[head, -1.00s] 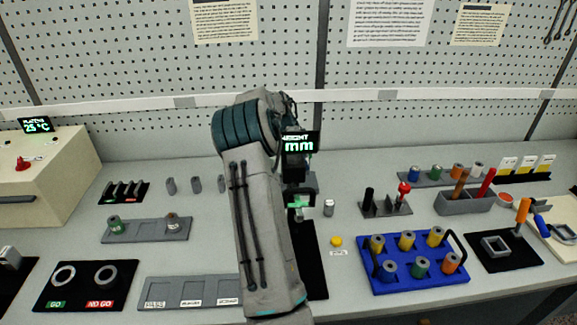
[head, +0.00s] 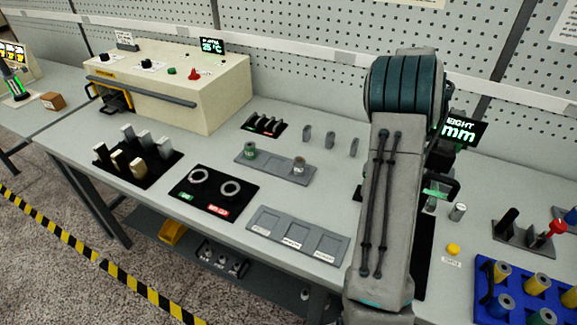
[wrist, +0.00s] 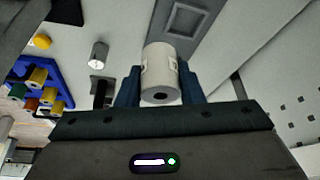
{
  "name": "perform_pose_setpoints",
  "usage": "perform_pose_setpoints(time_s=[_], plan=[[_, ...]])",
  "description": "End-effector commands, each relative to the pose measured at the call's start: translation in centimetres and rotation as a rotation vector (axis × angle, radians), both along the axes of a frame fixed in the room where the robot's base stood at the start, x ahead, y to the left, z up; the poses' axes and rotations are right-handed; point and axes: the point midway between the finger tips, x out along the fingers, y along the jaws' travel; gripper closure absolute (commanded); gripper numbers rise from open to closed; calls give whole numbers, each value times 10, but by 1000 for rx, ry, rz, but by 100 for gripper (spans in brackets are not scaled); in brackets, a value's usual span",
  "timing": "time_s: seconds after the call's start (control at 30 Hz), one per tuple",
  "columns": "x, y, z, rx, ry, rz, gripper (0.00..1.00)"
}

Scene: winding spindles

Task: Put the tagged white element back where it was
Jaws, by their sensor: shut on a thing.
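In the wrist view my gripper (wrist: 161,76) is shut on a white element (wrist: 160,63). It is a short cylinder with a dark hole in its end and a small printed tag on its side. The dark blue fingers press on it from both sides. In the head view my arm covers the gripper and the held element. A grey rack (head: 272,164) in the middle of the head view carries a green element (head: 249,150) and a pale, brown-topped element (head: 298,165).
A height gauge display (head: 459,130) stands behind my arm. A small grey cylinder (head: 457,212) and a yellow button (head: 453,249) are to its right, by a blue tray (head: 483,271). A three-pocket tray (head: 296,236) lies left of my arm. A cream oven (head: 170,85) stands back left.

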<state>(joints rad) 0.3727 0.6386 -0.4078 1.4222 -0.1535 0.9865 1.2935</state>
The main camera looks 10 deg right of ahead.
Motion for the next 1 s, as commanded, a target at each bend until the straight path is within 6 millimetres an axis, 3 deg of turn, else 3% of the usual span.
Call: perform_pose_setpoints(time_s=[0.1,0.3,0.6,0.73,1.0], plan=[[36,49,-8,0,-3,203,93],[83,132,-12,0,-2,537,93],[125,257,-12,-1,-2,994,93],[131,292,-10,-1,-2,1121,93],[141,330,-16,2,2,1214,93]])
